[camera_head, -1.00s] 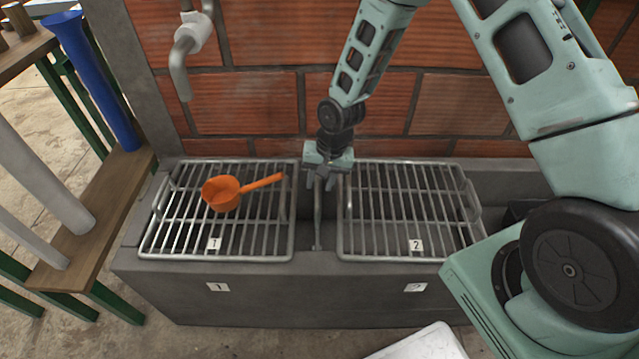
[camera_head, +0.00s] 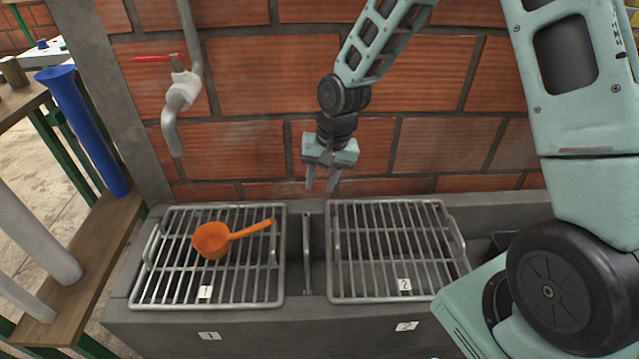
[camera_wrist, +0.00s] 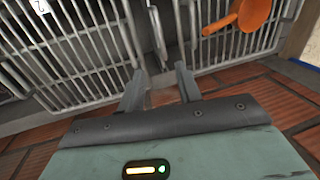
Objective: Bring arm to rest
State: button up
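My gripper (camera_head: 322,186) hangs in front of the brick wall, above the gap between the two metal racks. Its fingers point down and stand apart with nothing between them. The wrist view also shows the two separated fingers (camera_wrist: 158,85), empty. My arm reaches in from the upper right in the head view.
An orange scoop (camera_head: 211,241) lies on the left rack (camera_head: 165,297), labelled 1. The right rack (camera_head: 360,299), labelled 2, is empty. A tap (camera_head: 181,92) juts from the wall at the left. A blue tube (camera_head: 90,135) stands on a wooden shelf (camera_head: 75,275).

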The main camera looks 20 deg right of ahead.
dwell(0.3)
jog(key=s+a+r+n, duration=0.3)
jog(key=s+r+n, duration=0.15)
jog(key=s, duration=0.45)
jog(key=s+a+r+n+h+p, duration=0.1)
jog(key=s+a+r+n, duration=0.35)
jog(key=s, duration=0.45)
jog(key=s+a+r+n, duration=0.3)
jog(key=s+r, duration=0.3)
jog(key=s, duration=0.3)
notch_tip(320, 180, up, 15)
jog(key=p, duration=1.5)
jog(key=shift+w+r+g+p, duration=0.2)
jog(key=shift+w+g+p, duration=0.2)
